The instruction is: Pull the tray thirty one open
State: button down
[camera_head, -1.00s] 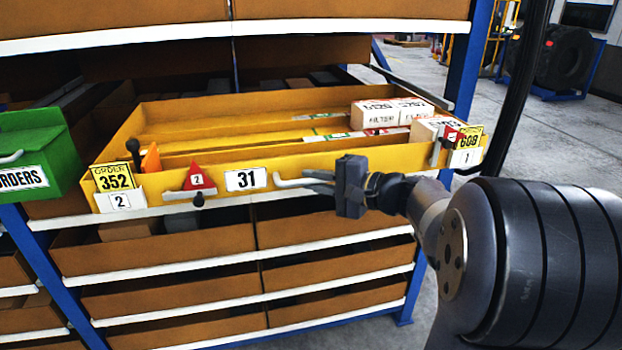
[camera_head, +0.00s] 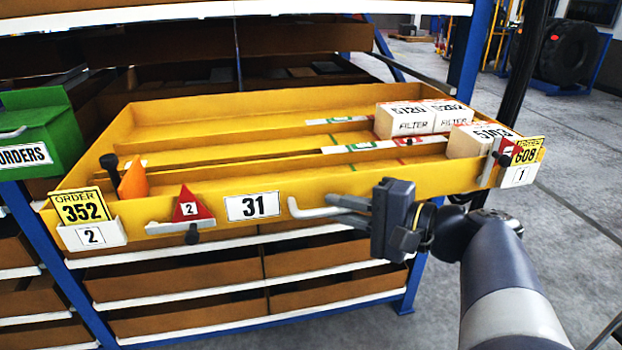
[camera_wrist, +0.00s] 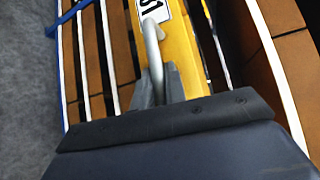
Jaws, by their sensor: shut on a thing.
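The yellow tray (camera_head: 360,188) carries a white label reading 31 (camera_head: 253,206) and stands drawn out from the blue-posted rack. Its grey bar handle (camera_head: 312,211) sticks out from the front, right of the label. My gripper (camera_head: 350,210) is shut on the right part of this handle. In the wrist view the handle (camera_wrist: 152,42) runs down between the fingers of my gripper (camera_wrist: 158,88). The fingers hide the gripped stretch of the handle.
In the tray, white filter boxes (camera_head: 404,121) stand at the right and an orange piece (camera_head: 133,179) at the left. A green bin (camera_head: 40,140) marked ORDERS is just left of the tray. Brown shelf trays (camera_head: 180,282) lie below. The floor (camera_head: 580,170) at right is clear.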

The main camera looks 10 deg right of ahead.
jog(key=shift+s+f, duration=0.1)
jog(key=shift+s, duration=0.65)
jog(key=c, duration=1.5)
grip_release()
jog(key=shift+o, duration=0.2)
jog(key=shift+d, duration=0.1)
jog(key=v, duration=1)
jog(key=shift+s+d+p, duration=0.2)
jog(key=shift+d+p, duration=0.05)
jog(key=shift+p, duration=0.1)
jog(key=shift+b+x, duration=0.35)
jog(key=shift+x, duration=5.05)
